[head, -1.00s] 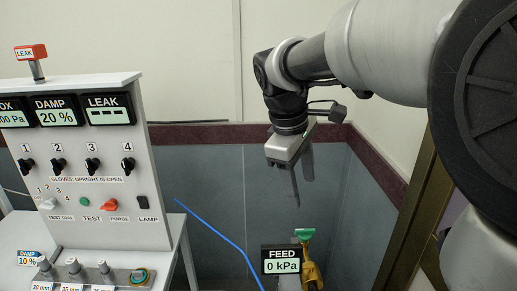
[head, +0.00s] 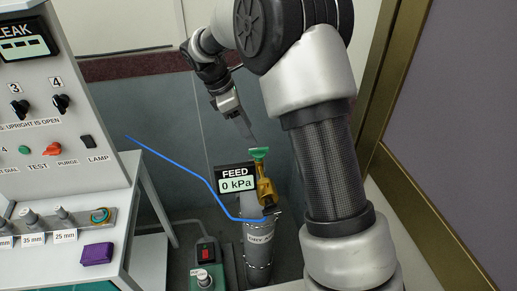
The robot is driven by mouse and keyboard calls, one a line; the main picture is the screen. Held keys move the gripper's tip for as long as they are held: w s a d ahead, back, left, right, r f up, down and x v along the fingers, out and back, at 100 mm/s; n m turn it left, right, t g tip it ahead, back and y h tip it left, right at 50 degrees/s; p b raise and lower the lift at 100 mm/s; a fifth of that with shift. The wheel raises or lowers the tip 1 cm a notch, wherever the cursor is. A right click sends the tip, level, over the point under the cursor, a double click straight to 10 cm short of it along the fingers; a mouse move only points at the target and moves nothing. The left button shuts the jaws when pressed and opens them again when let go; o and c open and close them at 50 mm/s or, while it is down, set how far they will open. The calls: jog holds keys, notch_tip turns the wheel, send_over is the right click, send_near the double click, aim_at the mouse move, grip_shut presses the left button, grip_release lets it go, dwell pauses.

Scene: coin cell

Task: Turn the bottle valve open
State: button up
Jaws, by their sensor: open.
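The bottle (head: 257,257) is a grey cylinder standing low in the middle of the head view, with partly legible lettering on its front. A brass-yellow valve body (head: 266,190) sits on its top, with a green handle (head: 259,153) at the upper end. The FEED display (head: 237,179) beside the valve reads 0 kPa and hides part of it. My gripper (head: 248,136) is open and empty, pointing down just above and left of the green handle. I cannot tell whether a finger touches the handle.
A blue hose (head: 176,158) runs from the left to the bottle top. A grey control panel (head: 60,120) with knobs stands left on a bench. A purple block (head: 97,254) lies on the bench. A green box (head: 205,279) stands left of the bottle. A brown-framed partition (head: 385,100) is at right.

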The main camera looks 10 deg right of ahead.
aim_at(259, 148)
jog(key=x, duration=0.9)
jog(key=c, duration=1)
jog(key=shift+c, duration=0.2)
